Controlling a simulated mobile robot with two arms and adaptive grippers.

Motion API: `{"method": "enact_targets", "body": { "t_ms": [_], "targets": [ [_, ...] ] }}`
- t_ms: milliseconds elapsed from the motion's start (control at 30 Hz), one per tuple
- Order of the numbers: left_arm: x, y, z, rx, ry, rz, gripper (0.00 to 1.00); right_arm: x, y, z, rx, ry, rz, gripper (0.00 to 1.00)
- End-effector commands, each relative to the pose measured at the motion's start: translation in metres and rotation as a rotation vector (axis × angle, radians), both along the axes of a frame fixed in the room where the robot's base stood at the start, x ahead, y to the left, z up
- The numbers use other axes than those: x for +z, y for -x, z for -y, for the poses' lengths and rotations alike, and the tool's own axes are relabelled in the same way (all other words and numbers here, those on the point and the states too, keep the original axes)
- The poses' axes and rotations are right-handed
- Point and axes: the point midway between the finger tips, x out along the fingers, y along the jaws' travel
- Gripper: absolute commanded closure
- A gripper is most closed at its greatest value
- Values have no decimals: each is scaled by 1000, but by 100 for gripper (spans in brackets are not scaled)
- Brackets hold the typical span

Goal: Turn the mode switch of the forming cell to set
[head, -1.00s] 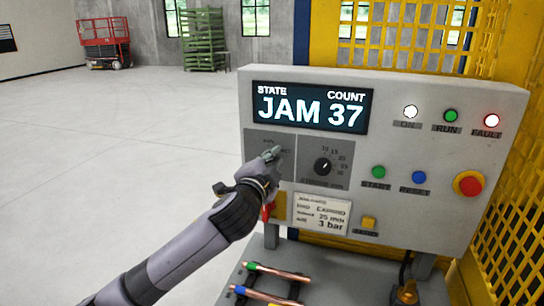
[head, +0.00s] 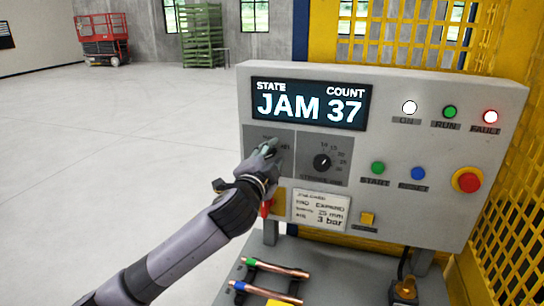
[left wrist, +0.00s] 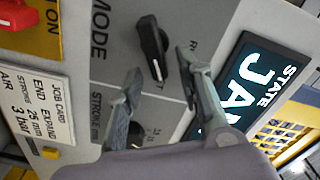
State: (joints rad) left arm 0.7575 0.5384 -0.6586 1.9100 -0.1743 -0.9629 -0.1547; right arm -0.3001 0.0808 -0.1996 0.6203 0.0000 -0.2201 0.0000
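The forming cell's control panel (head: 400,90) fills the right of the head view; its display (head: 310,104) reads JAM 37. In the left wrist view the mode switch (left wrist: 151,45) is a black knob with a pale pointer line, on a dark plate marked MODE. My left gripper (head: 268,150) is in front of that plate and hides the knob in the head view. In the left wrist view the left gripper (left wrist: 160,64) is open, one finger on each side of the knob's lower end; I cannot tell whether they touch it. My right gripper is not in view.
The stroke dial (head: 322,162) is just right of the gripper. A red handle (head: 266,208) on a yellow plate and a job card (head: 320,208) are below. Copper tubes (head: 280,268) lie on the shelf. A red emergency button (head: 467,181) is at right. Open floor lies left.

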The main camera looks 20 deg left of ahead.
Motion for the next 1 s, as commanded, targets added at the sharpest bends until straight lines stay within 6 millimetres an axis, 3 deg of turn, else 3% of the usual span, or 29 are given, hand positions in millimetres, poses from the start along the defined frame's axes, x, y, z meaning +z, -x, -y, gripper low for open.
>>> {"method": "enact_targets", "body": {
  "t_ms": [167,267,700,1000],
  "targets": [
    [-1,6,0,0,0,-1,67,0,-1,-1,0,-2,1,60],
    [0,19,0,-2,0,0,67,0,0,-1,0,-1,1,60],
    [-1,104,-3,-1,0,0,67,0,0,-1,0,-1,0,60],
    [0,120,-4,1,0,0,67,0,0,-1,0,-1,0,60]
  ]
}}
